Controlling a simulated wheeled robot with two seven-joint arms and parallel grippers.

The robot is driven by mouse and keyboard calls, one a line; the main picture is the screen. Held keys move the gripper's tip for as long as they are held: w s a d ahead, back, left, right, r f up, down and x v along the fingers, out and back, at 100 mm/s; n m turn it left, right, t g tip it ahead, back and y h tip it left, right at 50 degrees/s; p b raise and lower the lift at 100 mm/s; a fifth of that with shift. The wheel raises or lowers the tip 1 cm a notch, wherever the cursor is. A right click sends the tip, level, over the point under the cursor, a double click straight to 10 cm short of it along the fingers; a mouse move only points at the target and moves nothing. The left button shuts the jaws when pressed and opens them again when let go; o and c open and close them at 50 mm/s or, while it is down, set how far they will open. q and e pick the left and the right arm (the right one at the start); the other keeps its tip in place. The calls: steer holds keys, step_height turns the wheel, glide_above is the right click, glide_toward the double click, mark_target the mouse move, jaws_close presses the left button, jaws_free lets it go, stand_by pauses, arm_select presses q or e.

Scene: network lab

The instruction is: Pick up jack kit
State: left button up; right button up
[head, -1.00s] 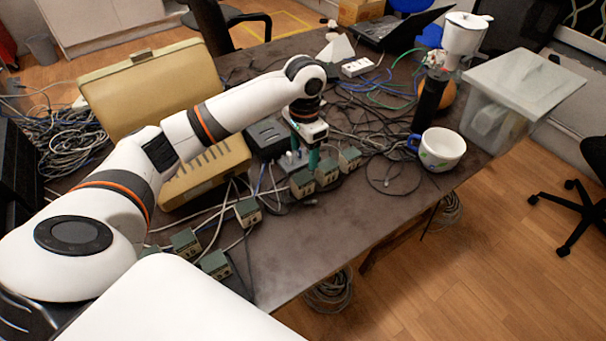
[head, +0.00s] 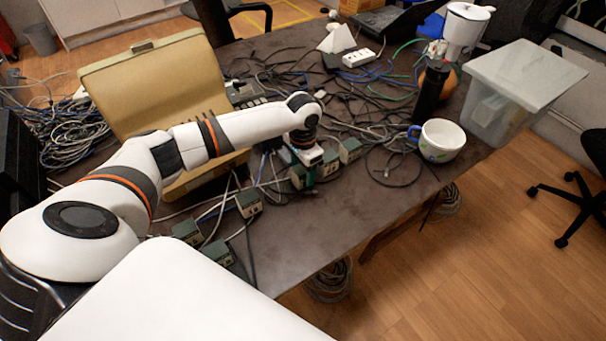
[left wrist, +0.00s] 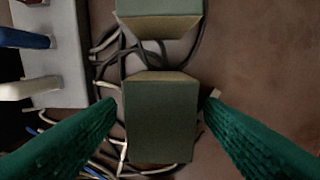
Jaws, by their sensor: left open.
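Several small green and cream jack kit boxes lie along the table, one at the right end of the row (head: 350,150), one near the middle (head: 249,202) and one at the front left (head: 187,232). My left gripper (head: 311,176) is low over the row, its green fingers among the boxes. In the left wrist view, a green jack kit (left wrist: 160,122) sits between the open, apart fingers of the left gripper (left wrist: 160,108); a second one (left wrist: 160,24) lies just beyond it. Contact cannot be told. My right gripper is not in view.
Grey and white cables run around the boxes. A pale block with blue and white plugs (left wrist: 55,55) stands left of the fingers. A beige case (head: 150,85) stands open behind my arm. A mug (head: 442,142), a black bottle and a plastic bin (head: 500,110) stand at right.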

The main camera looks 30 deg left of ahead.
arm_select(q)
steer(key=shift+f, duration=0.1)
steer(key=shift+c, duration=0.3)
steer(key=c, duration=1.1)
